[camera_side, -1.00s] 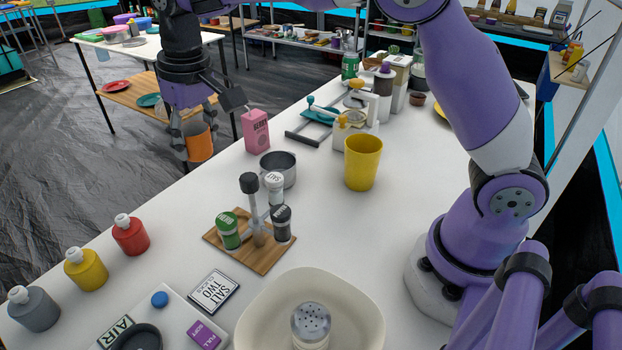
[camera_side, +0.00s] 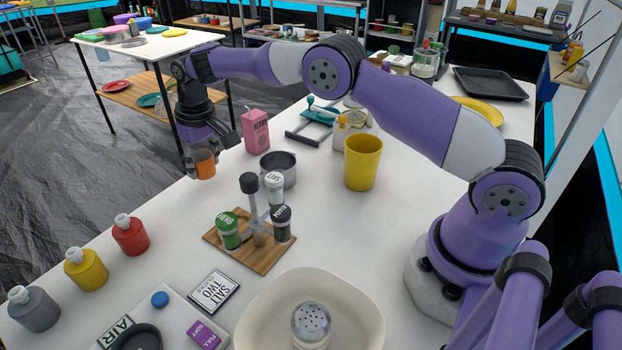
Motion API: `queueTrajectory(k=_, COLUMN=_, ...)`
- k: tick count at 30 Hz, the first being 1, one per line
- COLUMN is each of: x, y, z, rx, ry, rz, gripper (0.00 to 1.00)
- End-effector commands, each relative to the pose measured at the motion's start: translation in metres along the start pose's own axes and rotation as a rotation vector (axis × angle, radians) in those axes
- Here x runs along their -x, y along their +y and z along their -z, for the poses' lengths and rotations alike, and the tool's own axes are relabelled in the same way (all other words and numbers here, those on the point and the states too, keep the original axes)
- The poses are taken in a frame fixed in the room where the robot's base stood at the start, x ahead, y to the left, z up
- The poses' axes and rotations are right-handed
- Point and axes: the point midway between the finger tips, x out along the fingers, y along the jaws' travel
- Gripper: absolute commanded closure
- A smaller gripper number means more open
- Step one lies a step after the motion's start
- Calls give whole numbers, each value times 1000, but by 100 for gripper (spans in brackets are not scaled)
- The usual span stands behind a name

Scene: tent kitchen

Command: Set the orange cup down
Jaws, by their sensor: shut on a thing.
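My gripper (camera_side: 202,165) points down over the far left edge of the white table (camera_side: 340,240). It is shut on the orange cup (camera_side: 205,165). The cup is upright and low, close to the tabletop near the edge. I cannot tell whether its base touches the table. The fingers hide part of the cup's left side.
A pink carton (camera_side: 256,131) and a grey metal pot (camera_side: 278,169) stand to the cup's right. A spice rack (camera_side: 262,256) stands nearer on a wooden board. A red bottle (camera_side: 130,236) stands at the lower left. A yellow cup (camera_side: 363,163) stands farther right.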

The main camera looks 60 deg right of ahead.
Motion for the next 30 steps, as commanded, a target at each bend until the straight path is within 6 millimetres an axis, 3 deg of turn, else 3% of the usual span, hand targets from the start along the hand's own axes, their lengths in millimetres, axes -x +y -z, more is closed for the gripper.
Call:
queueTrajectory(k=5, x=-25, y=0, z=-4, rx=0, ry=-2, rz=0, gripper=84)
queueTrajectory(k=17, x=-30, y=-1, z=-5, rx=0, ry=-1, rz=0, gripper=84)
queueTrajectory(k=18, x=-29, y=-1, z=-5, rx=0, ry=-1, rz=0, gripper=24)
queueTrajectory(k=19, x=-29, y=-1, z=-5, rx=0, ry=0, rz=0, gripper=14)
queueTrajectory(k=30, x=-29, y=-1, z=-5, rx=0, ry=0, rz=0, gripper=14)
